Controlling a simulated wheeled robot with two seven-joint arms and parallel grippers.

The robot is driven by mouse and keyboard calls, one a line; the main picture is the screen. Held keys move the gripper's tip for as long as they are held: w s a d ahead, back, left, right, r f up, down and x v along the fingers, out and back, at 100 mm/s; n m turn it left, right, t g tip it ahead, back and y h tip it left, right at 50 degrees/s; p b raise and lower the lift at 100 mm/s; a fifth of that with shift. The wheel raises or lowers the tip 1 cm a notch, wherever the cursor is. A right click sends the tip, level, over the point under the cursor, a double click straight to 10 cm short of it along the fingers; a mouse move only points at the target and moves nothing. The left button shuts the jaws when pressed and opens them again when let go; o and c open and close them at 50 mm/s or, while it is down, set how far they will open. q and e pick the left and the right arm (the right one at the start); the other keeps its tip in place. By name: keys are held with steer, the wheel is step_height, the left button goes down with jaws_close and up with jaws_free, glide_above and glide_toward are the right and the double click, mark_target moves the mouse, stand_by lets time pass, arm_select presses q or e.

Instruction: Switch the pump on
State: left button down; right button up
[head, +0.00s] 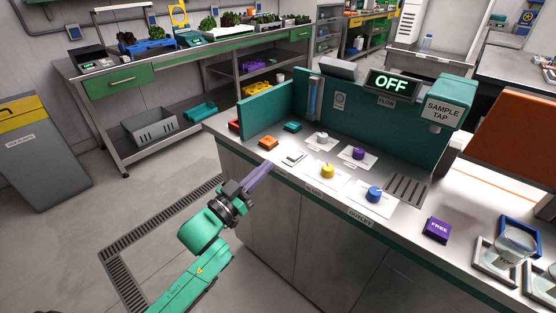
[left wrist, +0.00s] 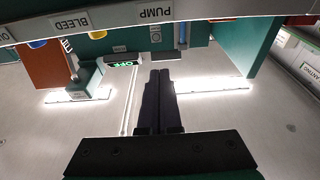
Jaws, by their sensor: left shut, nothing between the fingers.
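The white pump switch (head: 294,158) is on a pale plate near the left end of the bench panel. Its exact position is too small to read. The flow display (head: 391,84) above the back wall reads OFF in green. It also shows small in the left wrist view (left wrist: 122,63). The PUMP label (left wrist: 156,12) shows at the top of the left wrist view. My left gripper (head: 268,167) is shut and empty, its dark fingers pointing at the bench's front edge, just short of the switch. The fingers also show together in the left wrist view (left wrist: 160,75). My right gripper is out of view.
Beside the switch are a yellow knob (head: 327,171), a blue knob (head: 374,194), a purple knob (head: 358,153) and a white knob (head: 322,137). A teal wall (head: 271,117) closes the left end. A purple FREE block (head: 437,230) lies to the right. The floor left of the bench is clear.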

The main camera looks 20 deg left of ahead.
arm_select(q)
step_height(320, 180, up, 2)
glide_above(287, 164)
steer(key=shift+w+r+p, duration=0.1)
steer(key=shift+p, duration=0.35)
step_height(287, 164, down, 3)
steer(key=shift+f, duration=0.6)
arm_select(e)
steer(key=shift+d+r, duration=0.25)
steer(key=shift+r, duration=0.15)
